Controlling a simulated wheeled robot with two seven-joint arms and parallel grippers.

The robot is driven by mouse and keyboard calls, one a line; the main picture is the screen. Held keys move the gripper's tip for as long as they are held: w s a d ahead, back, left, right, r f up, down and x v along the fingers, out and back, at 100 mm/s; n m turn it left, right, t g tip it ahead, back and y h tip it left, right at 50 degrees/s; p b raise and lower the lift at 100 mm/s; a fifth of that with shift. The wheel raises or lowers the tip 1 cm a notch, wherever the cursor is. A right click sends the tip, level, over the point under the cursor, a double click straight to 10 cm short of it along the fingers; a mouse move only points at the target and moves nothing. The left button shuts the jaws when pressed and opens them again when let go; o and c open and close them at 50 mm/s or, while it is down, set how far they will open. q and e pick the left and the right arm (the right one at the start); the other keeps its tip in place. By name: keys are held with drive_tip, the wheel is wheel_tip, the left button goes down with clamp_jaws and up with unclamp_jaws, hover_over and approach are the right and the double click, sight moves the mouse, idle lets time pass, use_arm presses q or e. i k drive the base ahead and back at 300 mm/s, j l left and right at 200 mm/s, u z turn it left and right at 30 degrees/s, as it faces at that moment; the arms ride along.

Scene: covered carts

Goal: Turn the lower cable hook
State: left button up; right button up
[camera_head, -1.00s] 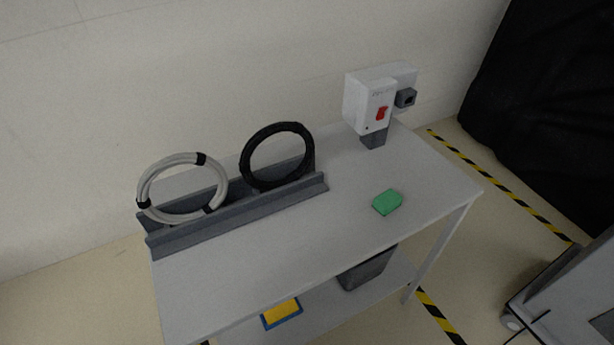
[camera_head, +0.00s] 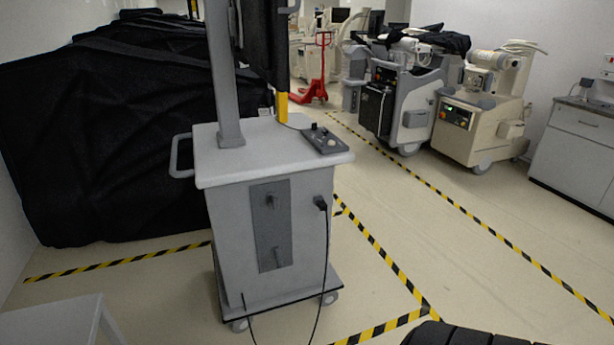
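The lower cable hook (camera_head: 277,258) is a small grey hook on a dark grey vertical plate (camera_head: 262,232) on the front of a white-grey cart (camera_head: 225,230). The upper cable hook (camera_head: 271,202) sits above it on the same plate. Both hooks look bare, with no cable wound on them. Their exact turn is too small to tell. A black cable (camera_head: 326,262) hangs from a plug at the right of the cart's front, down towards the floor. Neither of my grippers is in view.
A black-covered bulk (camera_head: 100,140) stands behind at left. A white table corner (camera_head: 60,322) is at lower left. Other machines (camera_head: 470,120) stand at back right, near a cabinet (camera_head: 575,150).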

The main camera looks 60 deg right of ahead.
sight(275, 251)
drive_tip(key=z, duration=1.6)
